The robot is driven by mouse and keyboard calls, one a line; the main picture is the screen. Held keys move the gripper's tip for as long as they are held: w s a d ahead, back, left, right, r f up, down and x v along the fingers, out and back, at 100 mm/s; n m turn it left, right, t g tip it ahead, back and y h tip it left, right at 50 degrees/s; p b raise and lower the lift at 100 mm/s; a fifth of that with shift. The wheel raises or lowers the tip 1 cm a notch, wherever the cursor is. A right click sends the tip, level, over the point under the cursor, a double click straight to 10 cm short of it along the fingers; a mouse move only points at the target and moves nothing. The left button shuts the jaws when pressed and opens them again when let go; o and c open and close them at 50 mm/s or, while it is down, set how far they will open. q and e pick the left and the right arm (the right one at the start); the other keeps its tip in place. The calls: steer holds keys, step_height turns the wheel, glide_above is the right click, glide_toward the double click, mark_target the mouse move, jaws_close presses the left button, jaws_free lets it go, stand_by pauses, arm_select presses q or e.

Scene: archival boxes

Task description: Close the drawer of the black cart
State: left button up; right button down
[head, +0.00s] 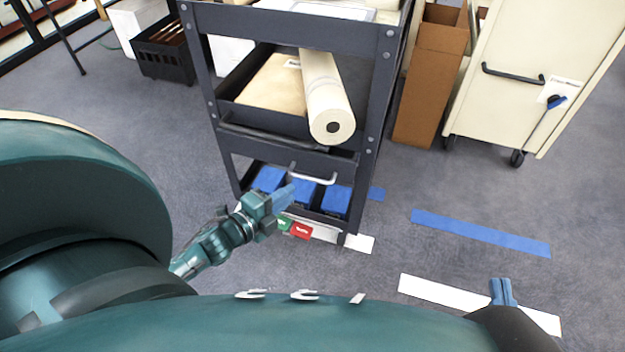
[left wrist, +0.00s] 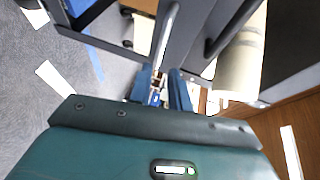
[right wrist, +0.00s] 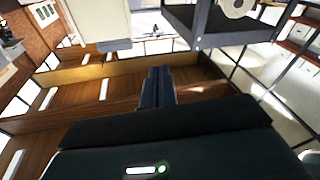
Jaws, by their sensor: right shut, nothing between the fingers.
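The black cart (head: 389,60) stands in the middle of the head view. Its dark drawer front (head: 338,168) with a pale bar handle (head: 313,175) is below the middle shelf; I cannot tell how far out the drawer is. My left gripper (head: 284,197) is just in front of and below the handle. In the left wrist view its fingers (left wrist: 161,90) are apart, with the handle (left wrist: 164,38) just beyond them; contact is unclear. My right gripper (head: 502,292) is low at the right, far from the cart. Its fingers (right wrist: 157,86) are together and empty.
A cream paper roll (head: 322,90) sticks out from the middle shelf above the drawer. Blue boxes (head: 335,201) sit on the bottom shelf. A brown carton (head: 428,95) and a cream cabinet (head: 530,60) stand to the right. Carpet with blue tape (head: 480,232) is clear at right.

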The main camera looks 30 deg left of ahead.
mark_target(312, 179)
arm_select(q)
steer(key=b+x, duration=0.2)
steer(key=x, duration=0.7)
steer(key=shift+w+d, duration=0.1)
steer(key=shift+w, duration=0.15)
steer(key=shift+c, duration=0.2)
jaws_close()
